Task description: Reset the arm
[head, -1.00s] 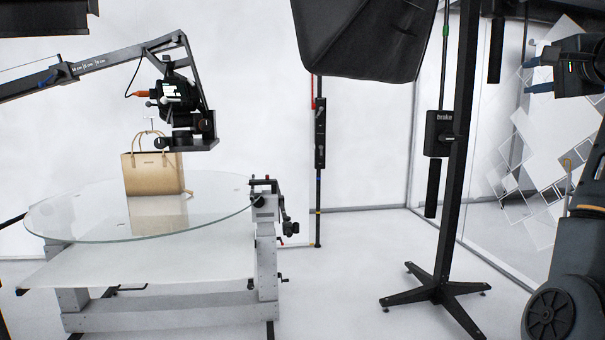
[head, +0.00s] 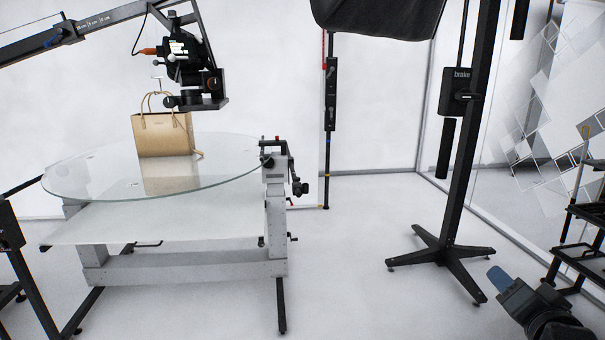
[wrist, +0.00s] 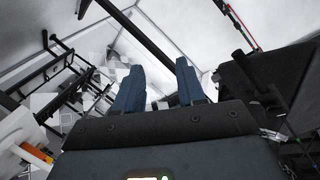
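My gripper (head: 497,279) is at the lower right of the head view, low over the floor near the stand's foot, with blue fingertips. In the wrist view my gripper (wrist: 158,85) shows two blue fingers standing apart with nothing between them. A beige handbag (head: 163,134) stands upright on the round glass turntable (head: 95,183), far to the left of my gripper. A camera (head: 187,62) hangs from a boom above the bag.
A black stand (head: 457,150) with a spread foot (head: 443,257) is just left of my gripper. A black cart (head: 585,258) is at the right edge. A softbox (head: 380,15) hangs at the top. The white floor between turntable and stand is clear.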

